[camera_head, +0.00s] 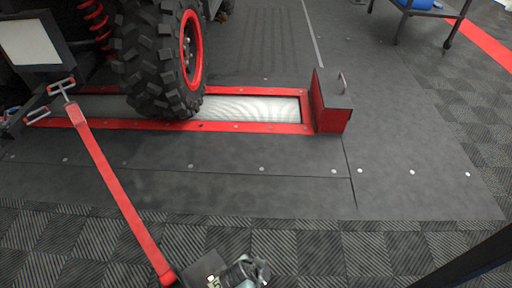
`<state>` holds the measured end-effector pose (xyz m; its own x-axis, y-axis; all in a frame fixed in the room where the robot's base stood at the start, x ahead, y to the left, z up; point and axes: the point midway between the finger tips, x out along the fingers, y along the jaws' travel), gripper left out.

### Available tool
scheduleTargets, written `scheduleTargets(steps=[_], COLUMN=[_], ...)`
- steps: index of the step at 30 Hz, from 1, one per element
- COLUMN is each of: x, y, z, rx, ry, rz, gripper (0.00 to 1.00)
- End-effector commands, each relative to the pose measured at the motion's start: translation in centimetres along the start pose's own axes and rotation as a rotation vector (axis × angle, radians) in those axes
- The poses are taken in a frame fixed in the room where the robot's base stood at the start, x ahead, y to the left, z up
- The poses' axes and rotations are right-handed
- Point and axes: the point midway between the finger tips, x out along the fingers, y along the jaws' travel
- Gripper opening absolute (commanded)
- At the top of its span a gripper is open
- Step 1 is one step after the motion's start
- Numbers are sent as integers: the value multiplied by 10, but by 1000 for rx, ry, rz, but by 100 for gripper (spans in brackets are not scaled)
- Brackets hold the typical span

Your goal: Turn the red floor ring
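A long red strap (118,190) runs from a metal hook at the vehicle's front down to the floor at the bottom of the view. At its lower end is a small red fitting (168,277), which may be the red floor ring; its shape is too small to make out. My gripper (243,273) seems to be the dark grey mechanism at the bottom edge, a little right of this fitting and apart from it. It is cut off by the frame, and its fingers cannot be made out. A dark block (203,269) lies between them.
A knobby tire (150,65) with a red rim stands on the red-framed roller (255,108). A wheeled cart (420,10) is at the top right. The checkered floor (330,245) is clear.

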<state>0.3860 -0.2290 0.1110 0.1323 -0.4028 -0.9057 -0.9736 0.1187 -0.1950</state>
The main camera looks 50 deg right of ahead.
Motion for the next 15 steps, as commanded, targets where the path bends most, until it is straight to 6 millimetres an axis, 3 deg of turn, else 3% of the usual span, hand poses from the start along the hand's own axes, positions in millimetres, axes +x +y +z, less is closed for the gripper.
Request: scheduleTargets(steps=[11,12,15], x=[0,0,0], y=[0,0,0], z=[1,1,1], rx=[4,4,4], ry=[-2,-2,-2], rz=[1,1,1], gripper=[0,27,45])
